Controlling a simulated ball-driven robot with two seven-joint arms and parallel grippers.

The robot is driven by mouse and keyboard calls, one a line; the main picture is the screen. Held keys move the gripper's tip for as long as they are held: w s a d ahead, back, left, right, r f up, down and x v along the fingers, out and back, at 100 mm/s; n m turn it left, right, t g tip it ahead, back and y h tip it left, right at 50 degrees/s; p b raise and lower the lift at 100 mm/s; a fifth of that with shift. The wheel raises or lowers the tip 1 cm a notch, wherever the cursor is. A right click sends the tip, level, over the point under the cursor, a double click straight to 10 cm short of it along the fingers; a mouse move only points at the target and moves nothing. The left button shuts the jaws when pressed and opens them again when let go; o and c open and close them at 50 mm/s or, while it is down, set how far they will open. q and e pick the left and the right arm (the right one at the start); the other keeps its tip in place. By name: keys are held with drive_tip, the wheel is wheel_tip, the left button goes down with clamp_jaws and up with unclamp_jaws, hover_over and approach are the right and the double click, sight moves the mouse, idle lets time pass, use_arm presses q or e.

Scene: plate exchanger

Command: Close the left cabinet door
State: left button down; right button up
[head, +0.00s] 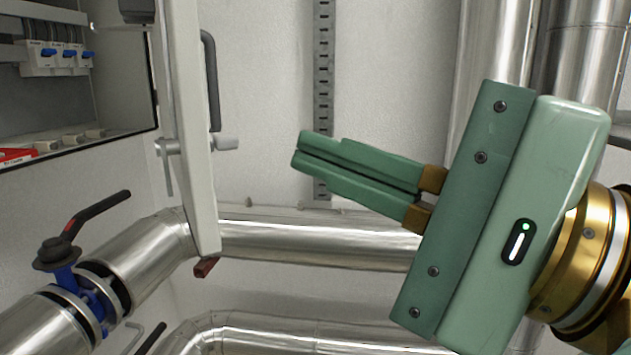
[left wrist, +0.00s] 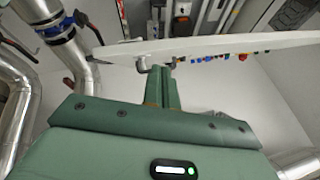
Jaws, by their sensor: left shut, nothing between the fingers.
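The cabinet door (head: 192,120) is a white panel seen almost edge-on in the head view, standing open at the right side of the cabinet (head: 120,130). It has a dark bar handle (head: 211,80) and a grey latch (head: 225,143) on its right face. My left gripper (head: 298,152) is green, shut and empty, to the right of the door with its fingertips pointing at it and a visible gap between. In the left wrist view the door (left wrist: 220,44) crosses above the fingertips (left wrist: 160,66), with the latch (left wrist: 143,64) just left of them. My right gripper is not in view.
Silver pipes (head: 320,240) run below the door, and a blue valve with a dark lever (head: 95,212) stands at lower left. Wall between door and gripper is clear.

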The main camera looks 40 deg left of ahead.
use_arm(q)
drive_tip(key=w+a+f+t+h, duration=0.2)
drive_tip(key=w+f+t, duration=0.2)
drive_tip(key=t, duration=0.1)
drive_tip(key=s+a, duration=0.3)
drive_tip(key=a, duration=0.7)
drive_tip(key=shift+s+a+r, duration=0.15)
drive_tip(key=shift+a+r, duration=0.1)
drive_tip(key=shift+a, duration=0.05)
